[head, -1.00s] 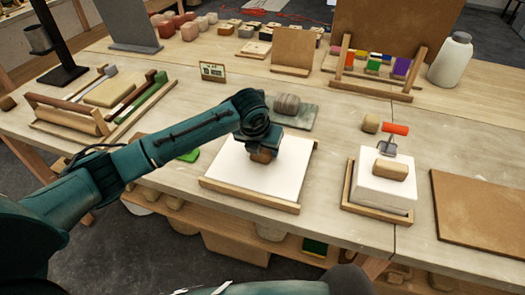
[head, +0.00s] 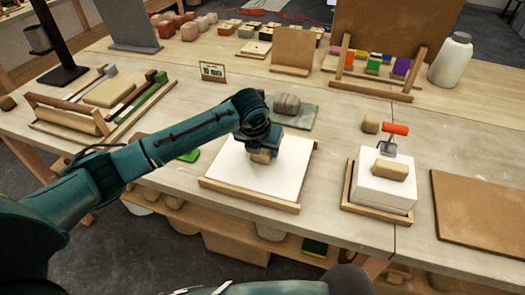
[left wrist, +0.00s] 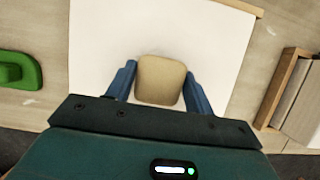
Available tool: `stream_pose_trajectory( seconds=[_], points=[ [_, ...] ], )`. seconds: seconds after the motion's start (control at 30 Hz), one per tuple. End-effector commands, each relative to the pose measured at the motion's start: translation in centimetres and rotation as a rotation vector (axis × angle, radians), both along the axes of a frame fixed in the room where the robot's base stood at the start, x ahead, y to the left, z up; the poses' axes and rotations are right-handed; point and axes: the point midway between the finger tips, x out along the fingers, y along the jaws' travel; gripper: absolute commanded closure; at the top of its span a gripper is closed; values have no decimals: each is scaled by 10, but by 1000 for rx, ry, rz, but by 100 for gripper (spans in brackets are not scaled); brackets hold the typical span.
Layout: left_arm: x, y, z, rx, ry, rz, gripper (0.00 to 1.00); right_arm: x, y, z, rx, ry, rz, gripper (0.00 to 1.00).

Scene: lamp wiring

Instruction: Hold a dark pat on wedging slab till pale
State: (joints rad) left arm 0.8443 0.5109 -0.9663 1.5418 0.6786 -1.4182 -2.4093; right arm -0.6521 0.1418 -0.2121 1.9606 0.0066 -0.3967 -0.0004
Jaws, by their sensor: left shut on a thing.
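The white wedging slab (head: 228,173) lies in the middle of the table with a wooden strip along its front edge. My left gripper (head: 263,149) is over the slab, shut on a pat (head: 261,156). The pat looks pale tan and rests on or just above the slab; the contact is hidden. In the left wrist view the same pat (left wrist: 160,80) sits between the two blue fingers, against the white slab (left wrist: 105,30). My right gripper is not in view.
Right of the slab, a white block (head: 378,192) in a wooden tray carries another tan pat (head: 391,170). A red-handled tool (head: 395,130) stands behind it. A grey-brown lump (head: 287,104) sits on a grey board behind the slab. A brown board (head: 480,215) lies at the right.

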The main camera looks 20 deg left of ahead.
Motion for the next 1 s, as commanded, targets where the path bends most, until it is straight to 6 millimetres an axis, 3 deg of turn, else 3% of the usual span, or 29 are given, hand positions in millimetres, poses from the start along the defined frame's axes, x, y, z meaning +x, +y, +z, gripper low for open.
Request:
stream_pose_trajectory(
  seconds=[0.37,0.57,1.0],
  points=[
    [1,0,6,-1,-3,0,77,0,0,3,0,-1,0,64],
    [1,0,30,-1,-4,-1,77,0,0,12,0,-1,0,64],
    [1,0,71,-1,-3,1,77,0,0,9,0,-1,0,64]
  ],
)
